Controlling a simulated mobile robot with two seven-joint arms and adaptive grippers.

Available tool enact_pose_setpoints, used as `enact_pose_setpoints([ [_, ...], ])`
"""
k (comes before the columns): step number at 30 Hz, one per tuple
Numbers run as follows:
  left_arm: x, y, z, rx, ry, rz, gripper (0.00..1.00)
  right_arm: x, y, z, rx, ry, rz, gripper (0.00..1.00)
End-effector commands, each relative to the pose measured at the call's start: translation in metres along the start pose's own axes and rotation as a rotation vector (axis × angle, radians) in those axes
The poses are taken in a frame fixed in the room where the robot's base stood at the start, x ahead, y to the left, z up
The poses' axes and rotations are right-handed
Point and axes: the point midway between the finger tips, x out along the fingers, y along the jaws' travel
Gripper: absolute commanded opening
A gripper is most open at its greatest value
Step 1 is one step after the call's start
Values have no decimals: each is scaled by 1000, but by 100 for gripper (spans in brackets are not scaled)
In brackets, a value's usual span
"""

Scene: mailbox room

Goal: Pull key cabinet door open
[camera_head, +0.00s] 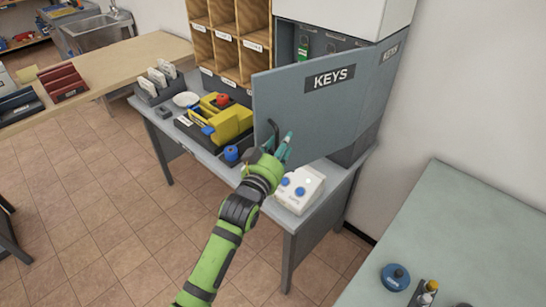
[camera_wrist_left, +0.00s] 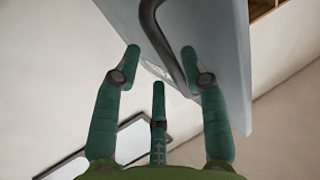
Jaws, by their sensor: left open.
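The key cabinet door (camera_head: 312,105) is a grey-blue panel with a dark KEYS label, and it stands swung out from the grey key cabinet (camera_head: 381,75). Part of the cabinet's inside shows above the door, with a green key tag. My left gripper (camera_head: 280,146) is at the door's lower left edge, by its dark curved handle (camera_head: 271,133). In the left wrist view the door (camera_wrist_left: 225,60) is overhead, and the handle (camera_wrist_left: 168,50) passes between the open teal fingers (camera_wrist_left: 161,60). I cannot tell whether a finger touches it. My right gripper is not in view.
The grey desk (camera_head: 330,178) below holds a white box with blue knobs (camera_head: 299,189), a yellow tool (camera_head: 228,122) and a blue round item (camera_head: 231,153). Wooden pigeonholes (camera_head: 228,45) stand behind. A pale table (camera_head: 450,230) is at right. Open tiled floor lies left.

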Motion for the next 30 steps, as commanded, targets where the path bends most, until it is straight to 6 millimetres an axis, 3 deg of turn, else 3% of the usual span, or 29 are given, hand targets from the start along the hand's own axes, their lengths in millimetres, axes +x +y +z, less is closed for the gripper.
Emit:
enact_pose_setpoints([
  [16, -98, 1, 1, 1, -1, 1, 43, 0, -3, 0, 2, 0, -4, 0],
  [21, -111, 1, -1, 1, 1, 1, 43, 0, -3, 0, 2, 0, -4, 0],
  [29, -113, 1, -1, 1, 2, 1, 43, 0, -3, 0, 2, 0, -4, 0],
  [30, -113, 1, -1, 1, 2, 1, 39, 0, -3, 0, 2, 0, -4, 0],
])
